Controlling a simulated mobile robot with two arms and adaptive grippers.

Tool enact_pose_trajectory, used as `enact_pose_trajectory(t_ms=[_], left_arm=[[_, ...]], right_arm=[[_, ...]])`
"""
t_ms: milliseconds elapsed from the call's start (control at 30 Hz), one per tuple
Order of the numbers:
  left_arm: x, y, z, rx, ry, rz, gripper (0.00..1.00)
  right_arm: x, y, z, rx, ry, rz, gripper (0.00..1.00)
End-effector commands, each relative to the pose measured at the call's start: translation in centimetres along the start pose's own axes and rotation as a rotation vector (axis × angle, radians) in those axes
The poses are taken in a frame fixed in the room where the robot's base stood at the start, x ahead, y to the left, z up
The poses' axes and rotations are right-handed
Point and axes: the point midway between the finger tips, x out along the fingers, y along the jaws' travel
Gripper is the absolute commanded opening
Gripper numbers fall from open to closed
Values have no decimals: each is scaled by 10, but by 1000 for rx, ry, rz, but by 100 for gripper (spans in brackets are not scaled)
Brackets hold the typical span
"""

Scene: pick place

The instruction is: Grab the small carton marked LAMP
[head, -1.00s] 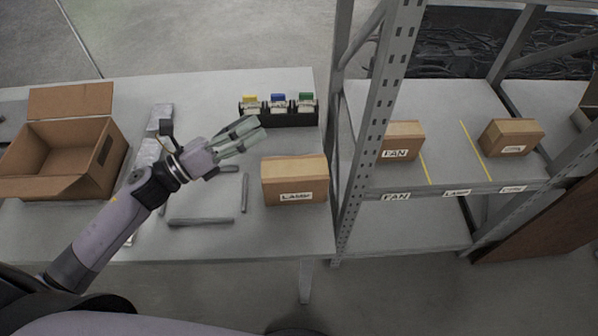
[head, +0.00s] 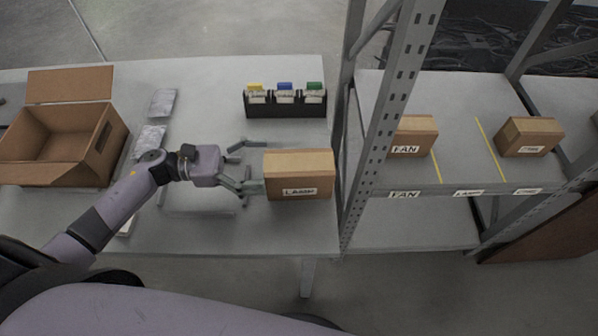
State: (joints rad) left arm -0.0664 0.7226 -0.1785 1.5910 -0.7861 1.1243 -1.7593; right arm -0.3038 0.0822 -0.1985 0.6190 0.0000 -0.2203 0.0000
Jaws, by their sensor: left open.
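The small LAMP carton (head: 298,174) is a brown box with a white label on its front. It sits on the right part of the grey table, near the shelf post. My left gripper (head: 250,166) is open just left of the carton, its fingers pointing right towards it. One finger is near the carton's left side; I cannot tell whether it touches. Nothing is between the fingers that I can see. My right gripper is not in view.
A large open cardboard box (head: 112,142) stands on the table at left, with silvery packets (head: 150,138) beside it. A black rack (head: 285,108) with coloured items stands behind the carton. The metal shelf at right holds a FAN carton (head: 413,136) and another carton (head: 529,136).

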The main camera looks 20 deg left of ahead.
Motion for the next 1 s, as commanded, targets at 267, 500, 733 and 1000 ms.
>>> enact_pose_trajectory(t_ms=[267,500,733,1000], left_arm=[[33,0,5,-2,-4,0,85],[63,0,2,-2,-1,1,85],[65,0,0,-1,1,1,85],[65,0,0,-2,1,1,70]], right_arm=[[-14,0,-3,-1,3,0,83],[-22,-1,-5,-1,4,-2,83],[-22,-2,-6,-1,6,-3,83],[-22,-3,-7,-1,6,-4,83]])
